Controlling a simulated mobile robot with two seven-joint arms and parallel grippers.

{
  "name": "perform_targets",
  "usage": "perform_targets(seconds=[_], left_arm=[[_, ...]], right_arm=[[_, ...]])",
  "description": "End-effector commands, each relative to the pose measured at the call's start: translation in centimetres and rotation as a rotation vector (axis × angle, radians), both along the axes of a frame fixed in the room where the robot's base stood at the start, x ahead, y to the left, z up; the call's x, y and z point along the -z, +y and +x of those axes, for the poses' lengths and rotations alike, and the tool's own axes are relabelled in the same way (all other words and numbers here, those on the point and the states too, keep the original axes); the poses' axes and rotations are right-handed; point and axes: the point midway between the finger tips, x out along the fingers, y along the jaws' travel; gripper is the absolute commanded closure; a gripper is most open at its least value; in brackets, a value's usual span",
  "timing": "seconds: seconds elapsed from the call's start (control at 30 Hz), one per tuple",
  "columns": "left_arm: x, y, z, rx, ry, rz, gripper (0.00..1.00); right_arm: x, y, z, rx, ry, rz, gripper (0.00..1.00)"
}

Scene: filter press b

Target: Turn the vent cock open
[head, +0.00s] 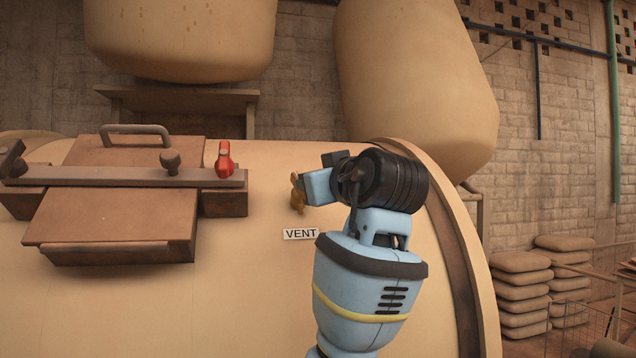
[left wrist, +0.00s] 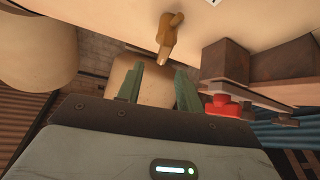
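The vent cock (head: 297,196) is a small brass-brown fitting on the tan vessel, just above the white VENT label (head: 300,234). In the left wrist view the cock (left wrist: 169,38) is at the top middle, its narrow lever end hanging toward the gap between my fingers. My left gripper (head: 322,180) is just right of the cock in the head view, partly hidden by its own wrist. In the left wrist view its green fingers (left wrist: 160,82) are apart with nothing between them. I cannot tell whether they touch the cock. My right gripper is not in view.
A brown hatch (head: 115,215) with a clamp bar and a red lever (head: 224,160) sits left of the cock. The red lever also shows in the left wrist view (left wrist: 226,107). Large tan tanks (head: 410,70) hang behind. Stacked sacks (head: 520,290) stand at right.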

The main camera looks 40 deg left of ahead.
Motion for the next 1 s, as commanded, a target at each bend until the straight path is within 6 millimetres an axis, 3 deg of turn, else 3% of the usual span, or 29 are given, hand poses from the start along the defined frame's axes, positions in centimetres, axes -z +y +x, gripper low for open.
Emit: perform_targets(seconds=[0.37, 0.8, 1.0], left_arm=[[0.1, 0.6, -0.4, -0.036, -0.028, -0.008, 0.64], [0.0, 5.9, 2.2, -0.035, -0.027, -0.007, 0.64], [0.1, 7.1, 2.8, -0.034, -0.027, -0.008, 0.64]], right_arm=[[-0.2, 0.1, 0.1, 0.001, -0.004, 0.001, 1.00], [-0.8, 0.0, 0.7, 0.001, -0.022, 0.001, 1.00], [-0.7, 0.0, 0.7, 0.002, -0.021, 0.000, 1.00]])
